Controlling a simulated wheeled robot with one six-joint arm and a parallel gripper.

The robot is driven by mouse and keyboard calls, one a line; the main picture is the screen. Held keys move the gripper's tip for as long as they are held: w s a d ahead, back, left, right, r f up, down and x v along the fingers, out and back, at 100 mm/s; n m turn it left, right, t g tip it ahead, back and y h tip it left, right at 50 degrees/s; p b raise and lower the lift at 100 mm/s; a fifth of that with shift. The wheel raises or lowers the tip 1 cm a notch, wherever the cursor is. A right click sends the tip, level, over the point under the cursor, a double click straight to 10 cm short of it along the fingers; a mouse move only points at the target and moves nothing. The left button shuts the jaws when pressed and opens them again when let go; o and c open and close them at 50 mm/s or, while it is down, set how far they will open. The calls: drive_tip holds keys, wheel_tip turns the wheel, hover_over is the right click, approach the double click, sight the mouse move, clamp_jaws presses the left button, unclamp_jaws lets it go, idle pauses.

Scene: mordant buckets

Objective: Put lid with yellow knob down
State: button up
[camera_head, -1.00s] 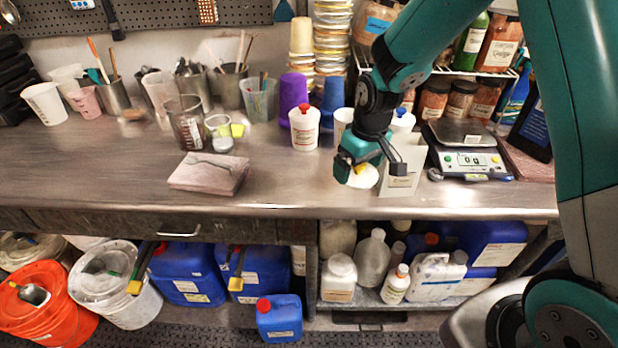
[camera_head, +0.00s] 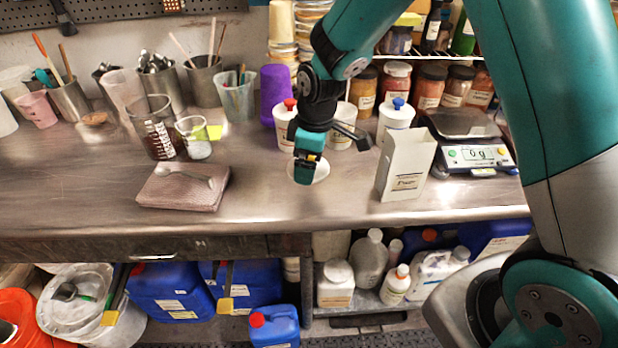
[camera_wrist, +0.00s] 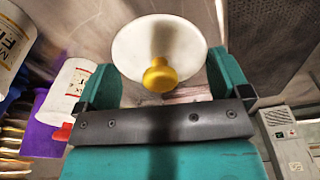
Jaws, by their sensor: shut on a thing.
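The lid with yellow knob is a round white disc (camera_wrist: 140,45) with a yellow knob (camera_wrist: 160,76), seen in the wrist view between my fingers. In the head view its white rim (camera_head: 322,172) shows beside my gripper (camera_head: 306,178). My gripper is shut on the lid and holds it over the steel bench (camera_head: 270,205), near the front middle. The finger contact on the knob is partly hidden, and I cannot tell the lid's exact height above the bench.
A white open box (camera_head: 404,168) stands right of my gripper. A pink pad (camera_head: 175,195) with a spoon on it lies left. Behind are a jar with a red knob (camera_head: 284,122), another white jar (camera_head: 342,130) and a jar with a blue knob (camera_head: 396,120). The bench between pad and box is mostly clear.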

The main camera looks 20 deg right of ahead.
sight(307, 192)
wheel_tip(307, 192, down, 6)
drive_tip(key=shift+f+p, duration=0.25)
drive_tip(key=shift+p, duration=0.05)
drive_tip(key=shift+f, duration=0.1)
drive_tip(key=o, duration=0.5)
drive_tip(key=r, duration=0.4)
drive_tip(key=r+b, duration=0.1)
drive_tip(key=r, duration=0.3)
drive_tip(key=s+d+r+b, duration=0.1)
drive_tip(key=r, duration=0.3)
drive_tip(key=shift+d, duration=0.1)
drive_tip(key=s+a+r+m+y, duration=0.1)
drive_tip(key=s+r, duration=0.4)
drive_tip(key=s, duration=0.7)
drive_tip(key=s+a+r+m+y, duration=0.2)
drive_tip(key=s+r, duration=0.4)
drive_tip(key=s, duration=0.5)
drive_tip(key=a+m, duration=0.1)
drive_tip(key=a, duration=0.1)
drive_tip(key=shift+s+a+m+g, duration=0.3)
drive_tip(key=shift+s+a+g, duration=0.05)
drive_tip(key=shift+s+g, duration=0.05)
